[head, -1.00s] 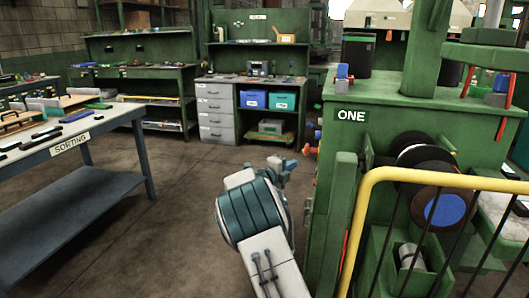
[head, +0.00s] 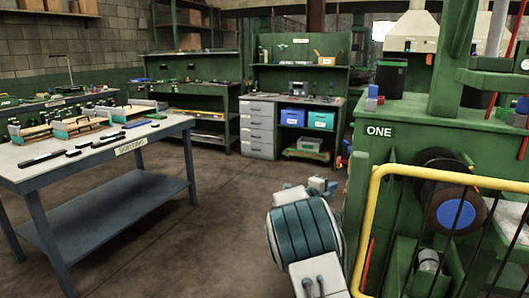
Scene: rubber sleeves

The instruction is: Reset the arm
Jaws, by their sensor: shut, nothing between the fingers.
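My arm rises from the bottom edge in the head view, with a white link and a large teal-banded joint. Beyond that joint is the small grey-blue end of the arm with my gripper (head: 324,187), low in front of the green machine's left side. It looks shut and empty, though its fingers are small and partly hidden by my own arm. It appears apart from the machine, but the depth of the gap is hard to tell.
The green machine (head: 400,160) marked ONE stands close on the right, behind a yellow guard rail (head: 440,172). The sorting table (head: 95,215) with dark bars and trays is at left. A workbench (head: 262,127) with blue bins stands behind. Bare floor (head: 205,225) lies between.

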